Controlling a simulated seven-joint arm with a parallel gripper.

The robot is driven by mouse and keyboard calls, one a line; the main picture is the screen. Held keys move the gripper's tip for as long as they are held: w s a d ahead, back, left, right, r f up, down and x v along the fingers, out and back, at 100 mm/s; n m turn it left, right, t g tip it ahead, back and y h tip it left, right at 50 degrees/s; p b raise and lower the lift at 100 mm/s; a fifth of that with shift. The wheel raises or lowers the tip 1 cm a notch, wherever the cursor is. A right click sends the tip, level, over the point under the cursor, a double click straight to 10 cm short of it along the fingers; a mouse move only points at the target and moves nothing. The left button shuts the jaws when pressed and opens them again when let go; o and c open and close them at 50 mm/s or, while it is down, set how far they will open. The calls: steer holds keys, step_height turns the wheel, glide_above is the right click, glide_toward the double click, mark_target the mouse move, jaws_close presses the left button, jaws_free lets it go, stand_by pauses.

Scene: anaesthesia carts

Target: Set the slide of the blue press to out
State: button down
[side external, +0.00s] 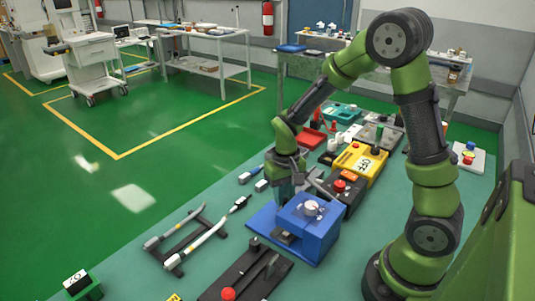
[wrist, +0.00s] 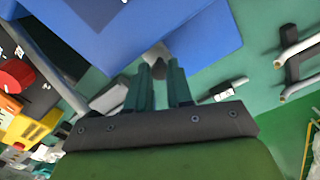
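The blue press (side external: 312,232) stands on the bench in the side external view, with a white dial on top and a flat blue base plate. A dark grey block (side external: 286,238) shows at its front opening. My gripper (side external: 285,200) points down over the plate, beside the press body. In the wrist view, the blue press (wrist: 150,25) fills the top. The two teal fingers of my gripper (wrist: 160,68) are a small distance apart, with a small grey-brown knob (wrist: 156,60) at their tips. I cannot tell whether they touch it. The slide's exact position is unclear.
A black device with a red button (side external: 339,186) and a yellow box (side external: 362,160) stand behind the press. A dark lever board (side external: 245,278) lies in front. A dark rack with white handles (side external: 190,238) lies to the left. Bare green bench shows between them.

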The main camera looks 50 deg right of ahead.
steer(key=w, duration=0.8)
steer(key=shift+w, duration=0.1)
steer(key=c, duration=1.3)
jaws_free()
steer(key=shift+r, duration=0.15)
step_height(320, 180, up, 17)
steer(key=shift+f, duration=0.2)
